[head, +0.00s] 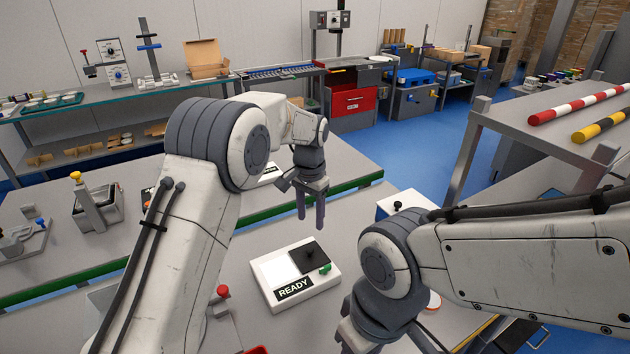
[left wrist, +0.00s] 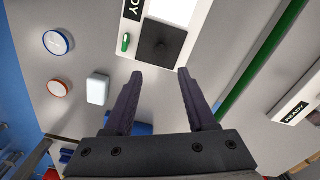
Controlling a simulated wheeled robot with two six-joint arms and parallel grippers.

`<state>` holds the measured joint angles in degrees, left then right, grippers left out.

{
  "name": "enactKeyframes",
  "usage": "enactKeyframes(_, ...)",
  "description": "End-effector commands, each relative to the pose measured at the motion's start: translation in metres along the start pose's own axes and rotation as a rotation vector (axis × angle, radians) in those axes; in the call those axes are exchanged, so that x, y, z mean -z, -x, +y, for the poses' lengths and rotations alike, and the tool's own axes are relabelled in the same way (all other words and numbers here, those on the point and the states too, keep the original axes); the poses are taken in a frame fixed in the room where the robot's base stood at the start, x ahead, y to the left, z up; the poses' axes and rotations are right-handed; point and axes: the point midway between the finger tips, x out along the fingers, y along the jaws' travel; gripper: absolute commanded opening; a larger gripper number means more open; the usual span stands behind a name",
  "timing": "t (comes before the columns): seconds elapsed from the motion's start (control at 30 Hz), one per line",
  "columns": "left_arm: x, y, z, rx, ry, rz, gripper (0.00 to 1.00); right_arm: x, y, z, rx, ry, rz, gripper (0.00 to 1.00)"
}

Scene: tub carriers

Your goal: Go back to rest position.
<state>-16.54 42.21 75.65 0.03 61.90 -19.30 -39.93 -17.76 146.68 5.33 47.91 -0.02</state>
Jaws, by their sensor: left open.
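My left gripper (head: 312,208) hangs fingers down above the grey bench, behind the white READY device in the head view. In the left wrist view its two dark fingers (left wrist: 160,73) stand apart with nothing between them. My right arm comes in from the right and folds down at the front. Its gripper is mostly cut off by the lower edge, so its fingers do not show.
The white READY device (head: 272,272) with a dark pad and green switch lies on the bench between my arms. A blue-ringed disc (left wrist: 58,42), an orange-ringed disc (left wrist: 59,88) and a white block (left wrist: 98,88) show nearby. A rack (head: 545,140) with striped bars stands right.

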Motion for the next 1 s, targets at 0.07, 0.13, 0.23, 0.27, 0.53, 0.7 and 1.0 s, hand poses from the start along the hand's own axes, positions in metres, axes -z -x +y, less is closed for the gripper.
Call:
enactKeyframes(0.07,-0.001,0.002,0.003,0.000,-0.001,0.001,0.57,0.000,0.000,0.000,0.000,0.000,0.000,0.45)
enactKeyframes(0.13,-0.006,0.010,0.013,-0.002,-0.004,0.006,0.57,0.000,0.000,0.000,0.000,0.000,0.000,0.45)
enactKeyframes(0.23,-0.024,0.029,0.041,-0.008,-0.009,0.013,0.57,0.000,0.000,0.000,0.000,0.000,0.000,0.45)
enactKeyframes(0.27,-0.033,0.036,0.053,-0.011,-0.012,0.016,0.57,0.000,0.000,0.000,0.000,0.000,0.000,0.45)
enactKeyframes(0.53,-0.152,0.076,0.152,-0.041,-0.018,0.041,0.57,0.000,0.000,0.000,0.000,0.000,0.000,0.45)
enactKeyframes(0.7,-0.234,0.072,0.187,-0.060,-0.018,0.050,0.57,0.000,0.000,0.000,0.000,0.000,0.000,0.45)
enactKeyframes(1.0,-0.298,0.056,0.202,-0.074,-0.013,0.050,0.57,0.000,0.000,0.000,0.000,0.000,0.000,0.45)
